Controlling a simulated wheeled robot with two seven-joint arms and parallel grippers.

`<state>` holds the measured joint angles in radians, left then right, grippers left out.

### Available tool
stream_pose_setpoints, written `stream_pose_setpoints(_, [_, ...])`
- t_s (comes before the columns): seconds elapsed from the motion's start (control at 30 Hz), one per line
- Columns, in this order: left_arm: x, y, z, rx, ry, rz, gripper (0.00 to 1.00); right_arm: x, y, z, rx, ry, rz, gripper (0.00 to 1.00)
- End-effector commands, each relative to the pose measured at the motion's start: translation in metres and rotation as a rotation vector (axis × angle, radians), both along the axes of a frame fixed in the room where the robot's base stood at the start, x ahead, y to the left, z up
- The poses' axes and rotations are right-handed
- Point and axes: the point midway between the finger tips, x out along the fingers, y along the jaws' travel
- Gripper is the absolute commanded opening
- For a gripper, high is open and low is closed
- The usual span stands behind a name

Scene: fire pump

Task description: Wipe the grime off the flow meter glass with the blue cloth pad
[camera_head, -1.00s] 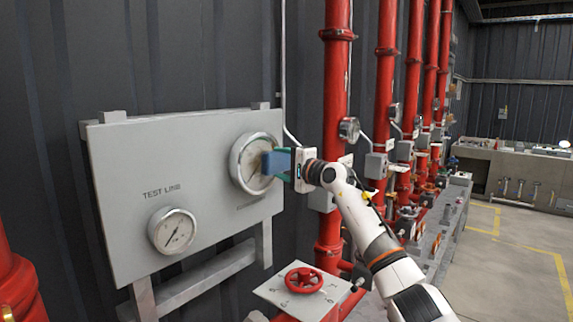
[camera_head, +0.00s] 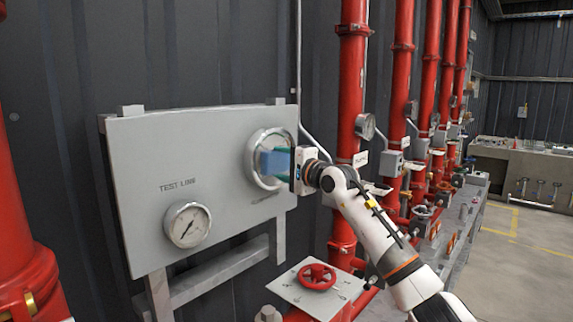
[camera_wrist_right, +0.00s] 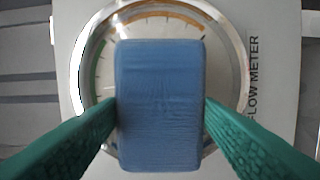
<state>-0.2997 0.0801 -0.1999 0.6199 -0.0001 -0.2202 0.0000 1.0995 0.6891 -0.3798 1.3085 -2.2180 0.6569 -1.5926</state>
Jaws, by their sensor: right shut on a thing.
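The blue cloth pad (camera_head: 275,162) is held in front of the flow meter (camera_head: 254,170), the larger round gauge at the upper right of the grey panel. My right gripper (camera_head: 284,163) is shut on the pad. In the right wrist view the green fingers grip the blue pad (camera_wrist_right: 160,105) from both sides. The pad covers the middle of the flow meter's dial (camera_wrist_right: 205,35); parts of the scale show above it. I cannot tell if the pad touches the glass. Grime on the glass cannot be made out. My left gripper is not in view.
The grey panel (camera_head: 150,150) also carries a smaller test line gauge (camera_head: 187,225) at lower left. A red handwheel (camera_head: 318,277) on a plate sits below right. Red pipes (camera_head: 352,100) stand right of the panel. A red pipe is at far left.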

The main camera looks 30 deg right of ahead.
Motion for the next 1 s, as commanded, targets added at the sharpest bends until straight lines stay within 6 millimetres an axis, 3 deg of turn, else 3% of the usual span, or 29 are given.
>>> stream_pose_setpoints(0.43, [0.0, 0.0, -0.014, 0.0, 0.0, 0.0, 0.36, -0.012, 0.034, -0.001, -0.001, 0.0, 0.003, 0.4])
stream_pose_setpoints(1.0, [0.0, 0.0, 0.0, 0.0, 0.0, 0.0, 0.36, -0.01, 0.028, 0.018, -0.001, 0.002, -0.001, 0.4])
